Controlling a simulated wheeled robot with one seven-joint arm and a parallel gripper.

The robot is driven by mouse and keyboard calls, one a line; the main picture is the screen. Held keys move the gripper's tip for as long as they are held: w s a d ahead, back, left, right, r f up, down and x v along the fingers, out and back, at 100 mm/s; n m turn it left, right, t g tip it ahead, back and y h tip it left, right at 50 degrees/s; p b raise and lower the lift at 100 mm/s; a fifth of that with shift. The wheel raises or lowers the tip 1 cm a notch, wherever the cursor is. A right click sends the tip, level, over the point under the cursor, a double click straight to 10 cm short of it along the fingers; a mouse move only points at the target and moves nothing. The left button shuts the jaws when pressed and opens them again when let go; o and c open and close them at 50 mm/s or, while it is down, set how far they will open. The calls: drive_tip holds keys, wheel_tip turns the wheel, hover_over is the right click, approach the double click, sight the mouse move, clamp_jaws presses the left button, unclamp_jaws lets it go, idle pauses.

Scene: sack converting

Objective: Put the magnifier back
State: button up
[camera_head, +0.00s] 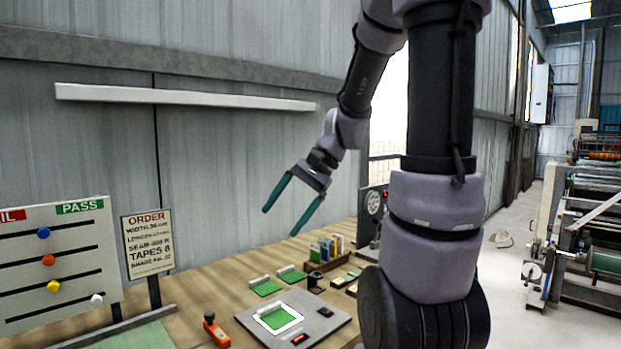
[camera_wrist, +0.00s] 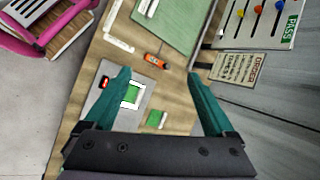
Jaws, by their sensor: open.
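I cannot make out the magnifier for certain. A small dark cylinder (camera_head: 316,282) on the wooden table, in front of a rack of colored items, may be it; its details are too small to tell. My gripper (camera_head: 279,222) is open and empty, held above the table with its teal fingers pointing down. In the wrist view my gripper (camera_wrist: 158,74) shows both fingers wide apart with nothing between them. A grey plate (camera_head: 318,308) with a red display holds a white-framed green swatch (camera_head: 278,319).
An orange tool (camera_head: 213,328) lies left of the plate. Small green swatches (camera_head: 264,287) lie behind it. An order sign (camera_head: 148,243) and a slotted board with colored knobs (camera_head: 58,262) stand at left. A pink-sided object (camera_wrist: 45,35) shows in the wrist view.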

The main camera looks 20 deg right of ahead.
drive_tip(key=s+d+r+n+t+h, duration=0.2)
drive_tip(key=s+r+n+t+h, duration=0.2)
drive_tip(key=s+r, duration=0.5)
drive_tip(key=shift+n+t+h, duration=0.3)
drive_tip(key=shift+t+h, duration=0.2)
drive_tip(key=shift+t, duration=0.2)
